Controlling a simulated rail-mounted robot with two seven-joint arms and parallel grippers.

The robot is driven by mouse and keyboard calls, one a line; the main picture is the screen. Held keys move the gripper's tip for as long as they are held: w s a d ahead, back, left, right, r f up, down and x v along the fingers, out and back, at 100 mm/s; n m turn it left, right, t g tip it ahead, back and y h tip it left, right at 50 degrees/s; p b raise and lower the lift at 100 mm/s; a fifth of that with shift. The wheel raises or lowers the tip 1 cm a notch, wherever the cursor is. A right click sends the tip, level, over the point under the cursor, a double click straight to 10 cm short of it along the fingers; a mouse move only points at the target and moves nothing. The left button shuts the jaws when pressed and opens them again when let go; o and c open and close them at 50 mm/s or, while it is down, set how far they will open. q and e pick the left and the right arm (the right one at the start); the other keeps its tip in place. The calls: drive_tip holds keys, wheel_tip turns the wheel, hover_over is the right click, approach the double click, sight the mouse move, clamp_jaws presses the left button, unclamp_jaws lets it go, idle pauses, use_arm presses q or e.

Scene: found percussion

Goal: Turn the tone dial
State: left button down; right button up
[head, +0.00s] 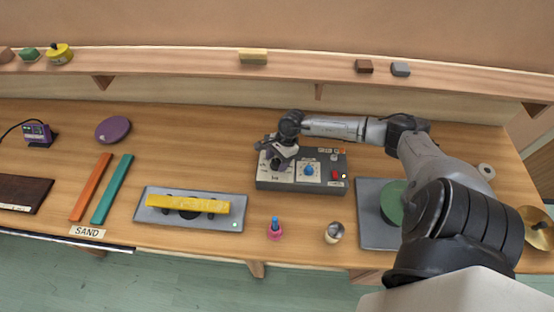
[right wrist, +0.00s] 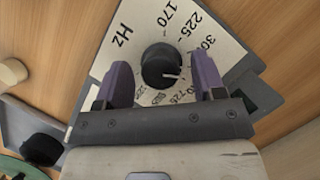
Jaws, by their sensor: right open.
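A grey control box (head: 300,183) stands on the bench in the head view, with a black dial at its left and a blue dial (head: 309,170) at its middle. My right gripper (head: 276,162) is over the black dial and partly covers it. In the right wrist view the black dial (right wrist: 160,66) sits on a white scale plate (right wrist: 135,42) marked Hz, with 170 and 225 among its numbers. The open purple fingers of my right gripper (right wrist: 163,85) are on either side of the dial, with gaps showing. My left gripper is not in view.
A red button (head: 336,174) is at the box's right. A grey tray with a yellow bar (head: 188,203) lies to the left. A pink and blue item (head: 275,228) and a small metal cup (head: 334,232) stand in front. A shelf (head: 200,62) runs behind.

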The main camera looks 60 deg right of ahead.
drive_tip(key=shift+c, duration=0.2)
drive_tip(key=c, duration=0.9)
drive_tip(key=shift+o, duration=0.2)
drive_tip(key=shift+m, duration=0.3)
drive_tip(key=m+t+p, duration=0.1)
drive_tip(key=m, duration=0.2)
drive_tip(key=shift+s+r+p, duration=0.1)
drive_tip(key=shift+p, duration=0.2)
drive_tip(key=shift+a+m+t+h+p, duration=0.1)
drive_tip(key=shift+m+t+h+p, duration=0.35)
drive_tip(key=shift+m, duration=0.75)
